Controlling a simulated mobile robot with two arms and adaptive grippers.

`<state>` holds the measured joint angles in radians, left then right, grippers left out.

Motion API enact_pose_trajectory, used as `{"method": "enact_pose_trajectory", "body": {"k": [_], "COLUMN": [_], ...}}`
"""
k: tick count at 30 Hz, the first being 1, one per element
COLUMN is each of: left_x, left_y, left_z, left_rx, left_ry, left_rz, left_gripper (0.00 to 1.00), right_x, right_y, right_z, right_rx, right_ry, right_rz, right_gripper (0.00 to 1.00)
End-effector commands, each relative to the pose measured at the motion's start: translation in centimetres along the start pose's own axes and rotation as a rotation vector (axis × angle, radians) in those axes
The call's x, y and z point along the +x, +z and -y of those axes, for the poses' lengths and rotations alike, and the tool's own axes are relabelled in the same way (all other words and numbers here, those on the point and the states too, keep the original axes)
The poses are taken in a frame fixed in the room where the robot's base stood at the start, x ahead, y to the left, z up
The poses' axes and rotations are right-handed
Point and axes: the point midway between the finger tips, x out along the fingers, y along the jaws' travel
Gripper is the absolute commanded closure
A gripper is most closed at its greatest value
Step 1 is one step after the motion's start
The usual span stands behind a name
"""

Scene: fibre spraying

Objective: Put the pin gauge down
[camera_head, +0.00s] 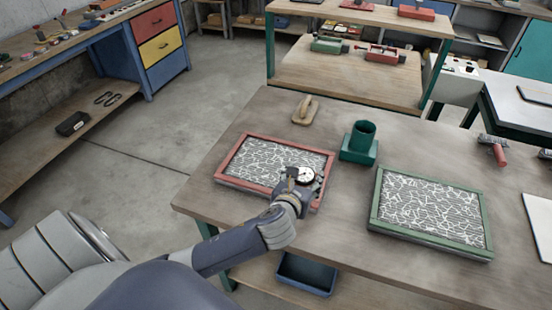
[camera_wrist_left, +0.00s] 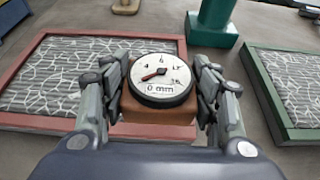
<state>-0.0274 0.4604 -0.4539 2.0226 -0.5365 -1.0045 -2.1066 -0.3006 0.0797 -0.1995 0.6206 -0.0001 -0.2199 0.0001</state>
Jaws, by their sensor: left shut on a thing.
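The pin gauge has a round white dial with a black rim on a brown block. It shows in the head view (camera_head: 306,174) and in the left wrist view (camera_wrist_left: 160,76), where the dial is marked "0 mm". My left gripper (camera_head: 300,183) is shut on the gauge, with its fingers (camera_wrist_left: 163,98) on both sides of the block. The gauge is over the right part of the red-framed panel (camera_head: 250,137) with white fibre pattern. I cannot tell whether it touches the panel. Its underside is hidden. My right gripper is out of view.
A green block with an upright cup (camera_head: 359,146) stands right of the red-framed panel. A green-framed panel (camera_head: 374,212) lies further right. A wooden float (camera_head: 306,110) lies behind. A red-handled tool (camera_head: 497,152) lies at the right. Bare table (camera_head: 335,215) shows between the panels.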

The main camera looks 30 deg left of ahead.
Motion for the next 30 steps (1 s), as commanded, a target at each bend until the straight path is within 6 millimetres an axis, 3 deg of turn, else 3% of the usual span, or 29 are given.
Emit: {"method": "enact_pose_trajectory", "body": {"k": [7, 15, 21, 30], "left_x": [4.0, 7.9, 8.8, 10.0], "left_y": [1.5, 2.3, 2.1, -0.8], "left_z": [-5.5, -10.1, -11.1, -11.0], "left_rx": [0.003, 0.001, -0.001, 0.0], "left_ry": [0.007, 0.003, 0.0, 0.0], "left_rz": [0.002, 0.002, 0.001, 0.001], "left_gripper": [0.79, 0.79, 0.79, 0.79], "right_x": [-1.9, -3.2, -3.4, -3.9], "right_y": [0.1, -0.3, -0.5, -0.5], "right_z": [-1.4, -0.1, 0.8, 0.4], "right_rx": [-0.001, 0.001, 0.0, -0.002], "right_ry": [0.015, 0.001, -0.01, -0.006], "right_rz": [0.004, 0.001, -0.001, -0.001], "right_gripper": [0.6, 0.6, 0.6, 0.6]}}
